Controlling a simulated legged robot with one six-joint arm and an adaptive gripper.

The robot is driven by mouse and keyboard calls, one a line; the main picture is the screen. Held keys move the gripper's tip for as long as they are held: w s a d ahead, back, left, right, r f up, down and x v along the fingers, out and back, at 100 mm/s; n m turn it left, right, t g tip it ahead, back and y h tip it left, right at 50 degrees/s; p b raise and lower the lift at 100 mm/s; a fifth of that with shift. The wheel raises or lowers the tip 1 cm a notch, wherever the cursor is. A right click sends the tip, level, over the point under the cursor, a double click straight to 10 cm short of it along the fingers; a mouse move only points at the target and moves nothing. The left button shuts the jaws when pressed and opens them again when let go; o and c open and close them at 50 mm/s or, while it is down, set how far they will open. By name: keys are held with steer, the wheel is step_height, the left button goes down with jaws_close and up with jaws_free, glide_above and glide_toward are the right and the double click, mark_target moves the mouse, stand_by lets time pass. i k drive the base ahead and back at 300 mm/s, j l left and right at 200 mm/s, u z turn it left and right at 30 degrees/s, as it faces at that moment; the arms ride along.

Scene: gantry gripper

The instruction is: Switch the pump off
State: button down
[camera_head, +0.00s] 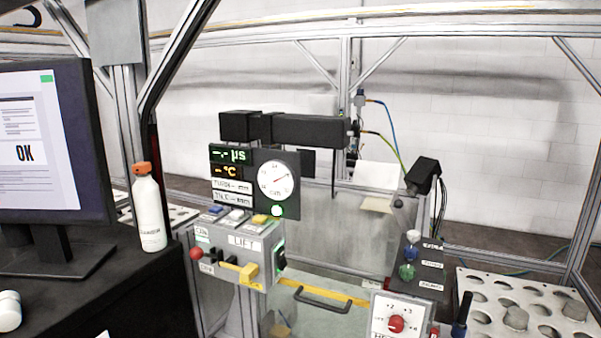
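No label that I can read says pump, so I cannot tell which control is the pump switch. A grey control box (221,254) in the middle carries a "LIFT" label, a red knob (197,254), a yellow lever (249,271) and a black switch with a green edge (281,257). Blue, white and yellow buttons (259,219) sit on its top. A black panel (427,272) at the right holds white, blue and green knobs (407,271) beside small blurred labels. Below it, a red rotary knob (396,323) sits on a numbered white dial. My gripper is not in view.
A monitor (28,150) and white bottle (149,213) stand left. A black handle (323,302) lies centre front; a perforated tray (535,310) is right.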

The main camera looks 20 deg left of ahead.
mark_target(282, 262)
steer(key=u, duration=1.35)
